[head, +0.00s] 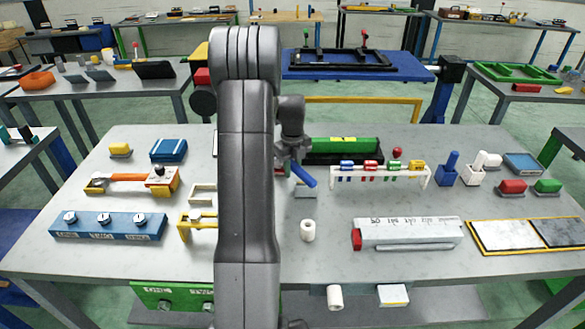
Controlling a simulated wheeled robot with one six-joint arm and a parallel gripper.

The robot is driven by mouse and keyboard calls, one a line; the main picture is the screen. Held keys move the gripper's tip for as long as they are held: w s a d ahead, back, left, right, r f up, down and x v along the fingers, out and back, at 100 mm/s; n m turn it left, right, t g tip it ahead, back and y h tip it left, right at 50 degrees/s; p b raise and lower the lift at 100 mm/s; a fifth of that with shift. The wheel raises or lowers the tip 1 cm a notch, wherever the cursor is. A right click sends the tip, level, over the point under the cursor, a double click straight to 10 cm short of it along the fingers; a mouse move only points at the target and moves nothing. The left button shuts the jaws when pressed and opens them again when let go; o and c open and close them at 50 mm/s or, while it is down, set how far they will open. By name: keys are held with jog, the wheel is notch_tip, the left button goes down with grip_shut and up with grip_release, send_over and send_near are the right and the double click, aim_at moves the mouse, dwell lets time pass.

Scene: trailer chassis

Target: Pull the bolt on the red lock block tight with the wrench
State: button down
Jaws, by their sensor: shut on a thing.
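My gripper (290,158) is over the middle of the table, partly hidden behind my own arm. It is shut on a blue bar-shaped thing (303,176), tilted down to the right; I cannot tell whether this is the wrench. I cannot tell for certain which thing is the red lock block. A red block (512,187) lies at the right of the table, and a red end piece (357,240) sits on a long grey block (410,233). No bolt is clear on either. My arm hides part of the table's middle.
A white rack (383,173) with coloured pieces stands right of the gripper. A blue block with round knobs (107,226) and an orange bar on yellow blocks (130,178) are at left. A white cylinder (308,230) stands near the front.

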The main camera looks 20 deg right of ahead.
jog(key=shift+f+b, duration=0.5)
jog(key=shift+f, duration=0.2)
dwell(1.0)
dwell(0.3)
jog(key=c, duration=1.8)
grip_release()
jog(key=shift+c, duration=0.2)
grip_shut()
